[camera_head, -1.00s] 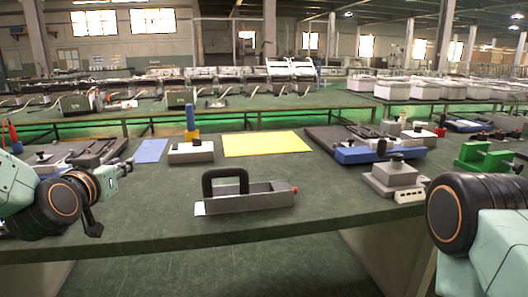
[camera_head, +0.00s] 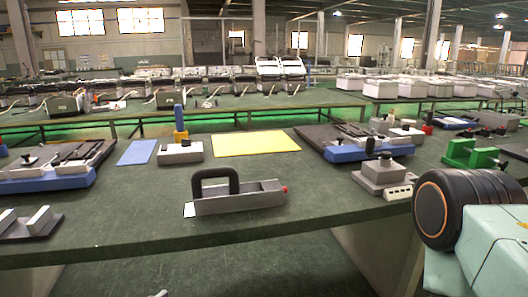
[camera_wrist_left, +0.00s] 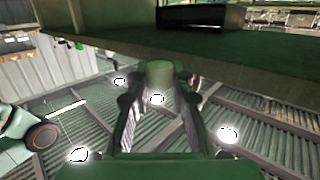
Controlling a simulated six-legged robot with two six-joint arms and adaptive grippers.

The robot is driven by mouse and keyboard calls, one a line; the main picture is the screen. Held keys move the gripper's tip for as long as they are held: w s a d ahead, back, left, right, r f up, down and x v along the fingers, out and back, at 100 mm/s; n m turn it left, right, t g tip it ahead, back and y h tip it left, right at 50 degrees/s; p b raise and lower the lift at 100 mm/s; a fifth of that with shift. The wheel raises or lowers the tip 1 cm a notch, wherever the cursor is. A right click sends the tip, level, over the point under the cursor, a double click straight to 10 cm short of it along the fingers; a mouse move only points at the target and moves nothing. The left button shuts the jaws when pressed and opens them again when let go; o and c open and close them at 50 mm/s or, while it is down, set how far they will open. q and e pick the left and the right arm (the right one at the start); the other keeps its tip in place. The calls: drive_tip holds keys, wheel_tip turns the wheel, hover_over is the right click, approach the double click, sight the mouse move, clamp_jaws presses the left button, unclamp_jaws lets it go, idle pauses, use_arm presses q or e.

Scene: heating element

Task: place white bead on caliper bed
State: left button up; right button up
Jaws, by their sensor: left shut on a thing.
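In the left wrist view my left gripper (camera_wrist_left: 160,85) is shut on a short, upright-looking cylinder (camera_wrist_left: 160,73). It looks grey-green in this light; it could be the white bead, but the colour does not settle it. My left gripper is not clearly seen in the head view. No label marks the caliper bed. A dark plate with two pale blocks (camera_head: 31,222) at the table's left front may be it. A grey tray with a black handle and red knob (camera_head: 236,196) stands at centre. My right gripper is out of view; only its arm shows.
Blue-based fixtures stand left (camera_head: 50,178) and right (camera_head: 370,150). A yellow mat (camera_head: 256,144), a blue mat (camera_head: 137,152), a grey block with a blue-yellow post (camera_head: 181,152) and a green bracket (camera_head: 470,153) lie behind. The front middle of the table (camera_head: 130,215) is clear.

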use_arm(q)
drive_tip(key=w+a+r+n+y, duration=0.1)
drive_tip(key=w+a+r, duration=0.1)
drive_tip(key=w+r, duration=0.2)
drive_tip(key=w+a+r+n+t+y, duration=0.1)
drive_tip(key=w+a+r, duration=0.1)
drive_tip(key=w+r, duration=0.2)
drive_tip(key=w+a+r+n+y, duration=0.1)
drive_tip(key=w+a+r, duration=0.1)
drive_tip(key=w+r, duration=0.2)
drive_tip(key=shift+w+a+r+t+y, duration=0.1)
drive_tip(key=shift+a+r+t+y, duration=0.1)
drive_tip(key=shift+r, duration=0.2)
drive_tip(key=shift+w+a+r+t+y, duration=0.1)
drive_tip(key=shift+r+t+y, duration=0.1)
drive_tip(key=shift+r, duration=0.15)
drive_tip(key=w+a+r+n+y, duration=0.1)
drive_tip(key=w+a+n+y, duration=0.1)
drive_tip(key=a+y, duration=0.2)
drive_tip(key=w+a+r+n+y, duration=0.2)
drive_tip(key=w+a+n+y, duration=0.1)
drive_tip(key=a, duration=0.5)
drive_tip(key=shift+w+n+y, duration=0.3)
drive_tip(key=shift+w+y, duration=0.05)
drive_tip(key=shift+y, duration=0.15)
drive_tip(key=shift+s+d, duration=0.1)
